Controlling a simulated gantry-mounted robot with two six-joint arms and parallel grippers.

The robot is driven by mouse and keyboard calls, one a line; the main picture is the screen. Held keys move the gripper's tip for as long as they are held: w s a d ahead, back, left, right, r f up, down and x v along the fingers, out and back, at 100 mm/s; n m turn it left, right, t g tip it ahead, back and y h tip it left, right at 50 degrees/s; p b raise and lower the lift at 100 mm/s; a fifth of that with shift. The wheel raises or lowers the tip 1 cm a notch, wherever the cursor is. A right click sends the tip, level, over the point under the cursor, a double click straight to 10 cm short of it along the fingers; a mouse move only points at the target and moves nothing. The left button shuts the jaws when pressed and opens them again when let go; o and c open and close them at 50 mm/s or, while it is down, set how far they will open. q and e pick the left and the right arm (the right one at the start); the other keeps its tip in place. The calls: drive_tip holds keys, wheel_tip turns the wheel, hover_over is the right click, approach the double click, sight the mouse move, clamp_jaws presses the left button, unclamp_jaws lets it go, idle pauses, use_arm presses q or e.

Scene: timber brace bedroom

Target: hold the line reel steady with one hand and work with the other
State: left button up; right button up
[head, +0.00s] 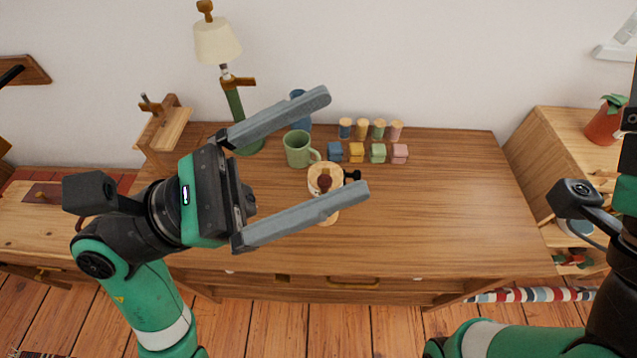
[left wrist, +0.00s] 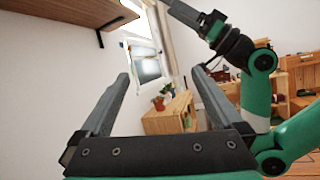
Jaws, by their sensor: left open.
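The line reel (head: 316,186) stands on the wooden desk, with a pale round body, a dark brown knob on top and a small black part at its right. The lower finger of my left gripper (head: 344,143) crosses in front of its lower part in the head view. My left gripper is open and empty, its two fingers spread wide above the desk. It also shows open in the left wrist view (left wrist: 160,80), facing the wall and window. My right gripper is small at the top of the left wrist view (left wrist: 196,14); its jaws are unclear.
A green mug (head: 297,149) stands left of the reel. Several coloured blocks (head: 377,153) and spools (head: 379,129) stand behind it. A lamp (head: 217,42) is at the back left. The desk's right side (head: 455,205) is clear.

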use_arm(q)
drive_tip(key=w+a+f+n+t+y+b, duration=0.1)
drive_tip(key=w+a+f+n+y+b, duration=0.1)
drive_tip(key=f, duration=0.9)
drive_tip(key=w+a+f+n+t+y+b, duration=0.1)
drive_tip(key=w+f+y+b, duration=0.3)
drive_tip(key=f, duration=0.7)
drive_tip(key=w+a+f+n+y+b, duration=0.2)
drive_tip(key=w+a+f+y+b, duration=0.1)
drive_tip(key=f, duration=0.9)
drive_tip(key=shift+w+a+n+t+y, duration=0.15)
drive_tip(key=shift+a+n+t+y, duration=0.25)
drive_tip(key=shift+a, duration=0.2)
drive_tip(key=shift+a+f, duration=0.15)
drive_tip(key=shift+f, duration=0.1)
drive_tip(key=shift+r, duration=0.1)
drive_tip(key=b+x, duration=0.4)
drive_tip(key=x, duration=0.1)
drive_tip(key=shift+w+f, duration=0.1)
drive_tip(key=shift+f, duration=0.25)
drive_tip(key=x, duration=0.3)
drive_tip(key=shift+w+d+r, duration=0.15)
drive_tip(key=shift+d+r, duration=0.15)
drive_tip(key=shift+d, duration=0.05)
drive_tip(key=shift+w+d+f, duration=0.15)
drive_tip(key=shift+w+d, duration=0.2)
drive_tip(key=shift+d, duration=0.05)
